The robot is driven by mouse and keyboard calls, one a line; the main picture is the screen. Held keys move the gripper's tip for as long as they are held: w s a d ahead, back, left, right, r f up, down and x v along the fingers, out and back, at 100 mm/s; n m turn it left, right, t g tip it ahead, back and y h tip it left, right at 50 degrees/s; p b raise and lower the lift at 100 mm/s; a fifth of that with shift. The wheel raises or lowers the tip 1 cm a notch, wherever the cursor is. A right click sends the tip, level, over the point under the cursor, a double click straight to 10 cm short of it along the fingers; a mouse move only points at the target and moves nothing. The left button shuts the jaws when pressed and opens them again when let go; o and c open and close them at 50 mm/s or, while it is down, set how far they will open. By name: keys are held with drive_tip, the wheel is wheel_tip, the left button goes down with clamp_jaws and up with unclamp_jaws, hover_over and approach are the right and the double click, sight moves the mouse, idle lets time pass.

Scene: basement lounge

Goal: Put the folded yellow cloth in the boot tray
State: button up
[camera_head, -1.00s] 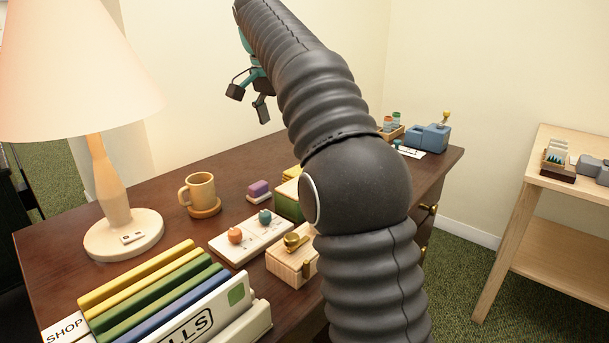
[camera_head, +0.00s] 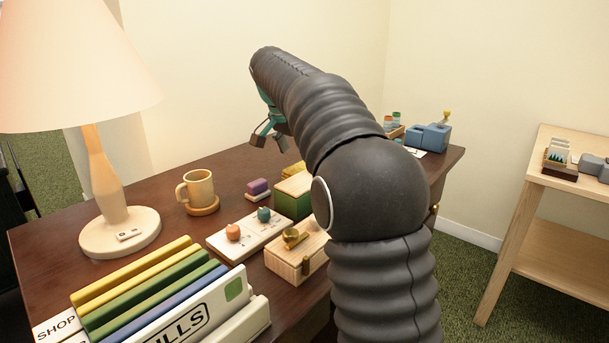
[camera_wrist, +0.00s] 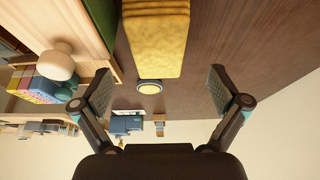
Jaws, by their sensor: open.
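The folded yellow cloth (camera_wrist: 156,38) shows as a thick yellow block at the top middle of the wrist view. In the head view, a small yellow part (camera_head: 293,169) shows behind the green-sided box, and my arm hides what lies beyond. My gripper (camera_head: 268,140) is open and empty above the dark desk, near that yellow part. In the wrist view, the two spread fingers of my gripper (camera_wrist: 160,88) stand left and right of the cloth's line, apart from it. I cannot make out a boot tray in either view.
On the desk (camera_head: 150,282) stand a lamp (camera_head: 118,228), a mug (camera_head: 198,188), a green-sided box (camera_head: 293,196), a wooden box (camera_head: 297,260), a white board with two knobs (camera_head: 249,236) and a file rack (camera_head: 205,310). A pale side table (camera_head: 575,190) stands right.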

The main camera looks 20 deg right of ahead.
drive_tip(key=shift+b+x, duration=0.3)
drive_tip(key=shift+x, duration=2.05)
drive_tip(key=shift+s+a+f, duration=0.1)
drive_tip(key=shift+s+f, duration=0.1)
drive_tip(key=shift+f, duration=0.15)
drive_tip(key=c, duration=1.3)
drive_tip(key=shift+c, duration=0.2)
drive_tip(key=shift+r, duration=0.15)
